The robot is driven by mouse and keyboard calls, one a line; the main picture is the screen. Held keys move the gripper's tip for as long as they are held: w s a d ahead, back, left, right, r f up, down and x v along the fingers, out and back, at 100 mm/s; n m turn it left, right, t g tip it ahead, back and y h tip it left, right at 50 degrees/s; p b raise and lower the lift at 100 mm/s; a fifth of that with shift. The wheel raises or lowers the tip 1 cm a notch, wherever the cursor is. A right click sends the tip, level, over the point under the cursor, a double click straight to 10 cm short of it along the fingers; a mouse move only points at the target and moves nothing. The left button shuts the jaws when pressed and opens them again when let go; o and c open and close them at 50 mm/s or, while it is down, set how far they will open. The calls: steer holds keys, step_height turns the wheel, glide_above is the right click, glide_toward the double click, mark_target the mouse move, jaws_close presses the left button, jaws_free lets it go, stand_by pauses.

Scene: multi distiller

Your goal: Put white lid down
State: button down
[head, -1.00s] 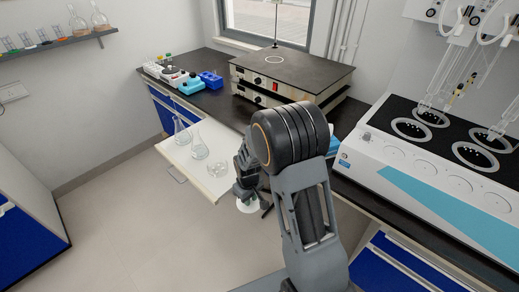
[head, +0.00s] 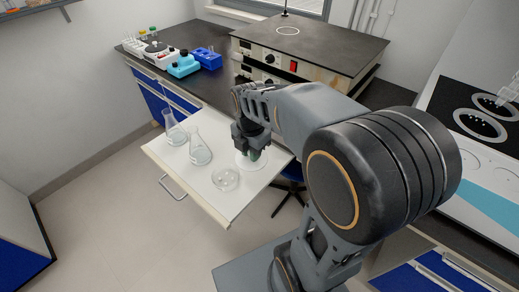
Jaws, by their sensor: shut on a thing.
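The white lid (head: 251,162) is a pale round shape at the fingertips of my gripper (head: 249,152). My gripper points down over the right part of the pulled-out white drawer board (head: 204,187) and is shut on the lid. The lid is partly hidden by the fingers. I cannot tell whether it touches the board or hangs just above it.
Two glass flasks (head: 199,152) and a small clear glass dish (head: 226,180) stand on the board, left of my gripper. A blue rack (head: 207,58) sits further left. The board's front left is clear.

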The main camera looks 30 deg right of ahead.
steer(key=w+d+f, duration=0.3)
steer(key=w+f, duration=0.1)
steer(key=w+d+f, duration=0.4)
steer(key=shift+w+d+f+b, duration=0.15)
steer(key=shift+w+d+b, duration=0.05)
steer(key=shift+d+b, duration=0.1)
steer(key=shift+w+d+f, duration=0.1)
steer(key=shift+w+f, duration=0.05)
steer(key=shift+f, duration=1.7)
steer(key=shift+f, duration=0.1)
steer(key=c, duration=1)
jaws_free()
steer(key=shift+b, duration=0.3)
